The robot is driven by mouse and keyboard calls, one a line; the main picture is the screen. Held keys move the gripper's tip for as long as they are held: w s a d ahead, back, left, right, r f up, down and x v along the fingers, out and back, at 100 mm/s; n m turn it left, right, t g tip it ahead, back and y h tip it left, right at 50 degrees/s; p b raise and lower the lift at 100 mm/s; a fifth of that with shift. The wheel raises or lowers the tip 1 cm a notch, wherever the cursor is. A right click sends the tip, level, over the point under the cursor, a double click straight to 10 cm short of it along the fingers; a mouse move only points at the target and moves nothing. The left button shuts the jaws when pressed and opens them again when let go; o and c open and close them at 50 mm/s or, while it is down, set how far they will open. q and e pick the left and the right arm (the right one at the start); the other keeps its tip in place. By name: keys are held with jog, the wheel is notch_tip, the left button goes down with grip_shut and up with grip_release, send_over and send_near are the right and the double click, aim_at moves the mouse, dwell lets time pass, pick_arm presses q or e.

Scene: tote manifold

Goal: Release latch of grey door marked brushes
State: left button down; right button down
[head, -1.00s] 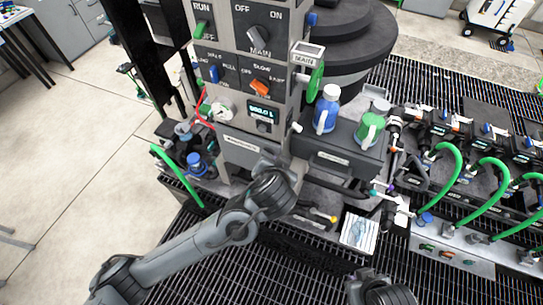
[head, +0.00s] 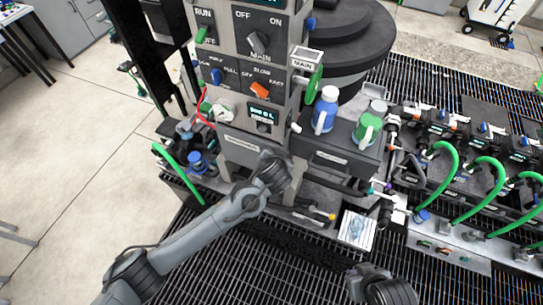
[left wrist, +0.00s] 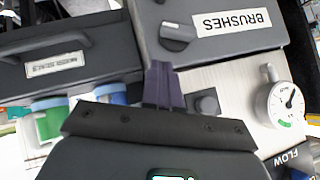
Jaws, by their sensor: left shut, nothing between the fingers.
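The grey door marked BRUSHES (left wrist: 262,42) fills the top right of the left wrist view. Its label appears upside down. A dark latch knob (left wrist: 178,37) sits on the door beside the label. My left gripper (left wrist: 162,72) is shut and empty, its fingertips pointing at the door just below the latch in that view; I cannot tell whether they touch it. In the head view the door (head: 236,145) is on the front of the grey cabinet, partly behind my left wrist. My right arm shows at the bottom, but its fingers do not.
A grey holder (head: 330,160) with a blue bottle (head: 325,112) and a green bottle (head: 369,125) juts out right of the door. A gauge (left wrist: 286,103) and a dark square knob (left wrist: 206,104) are near my left gripper. Green hoses (head: 447,180) are at right.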

pick_arm(q)
jog(key=shift+w+a+f+p, duration=0.1)
jog(key=shift+a+f+p, duration=0.2)
jog(key=shift+f, duration=0.5)
jog(key=shift+w+a+f+p, duration=0.1)
jog(key=shift+a+f, duration=0.3)
jog(key=shift+f, duration=0.35)
pick_arm(e)
jog(key=shift+a+r, duration=0.15)
jog(key=shift+r, duration=0.4)
